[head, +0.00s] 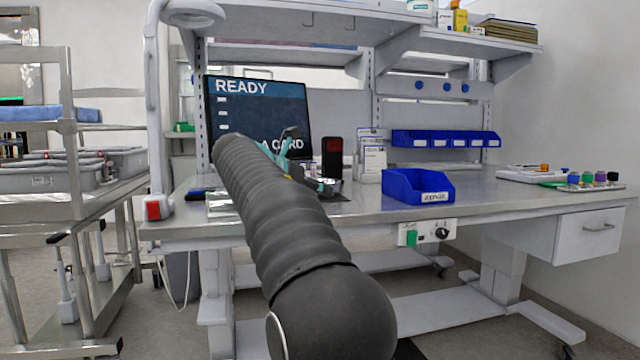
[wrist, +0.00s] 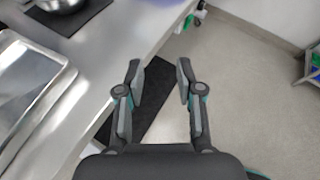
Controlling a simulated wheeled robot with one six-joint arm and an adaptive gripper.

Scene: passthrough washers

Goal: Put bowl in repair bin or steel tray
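A shiny metal bowl (wrist: 62,4) sits on a black mat (wrist: 72,14) at the top left of the wrist view, cut off by the frame edge. A steel tray (wrist: 68,75) lies on the bench at the left of the wrist view, partly out of frame. In the head view an open blue bin (head: 405,190) with a white label, too small to read surely, stands on the bench. My gripper (wrist: 160,75) is open and empty, over the bench edge and the floor, apart from bowl and tray. In the head view my arm hides part of the bench.
A steel workbench (head: 480,200) carries a monitor (head: 270,105), a row of small blue bins (head: 445,139), and colored-capped containers (head: 590,178) at the right. A metal cart (head: 75,170) stands at left. The bench between the blue bin and the right-hand items is clear.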

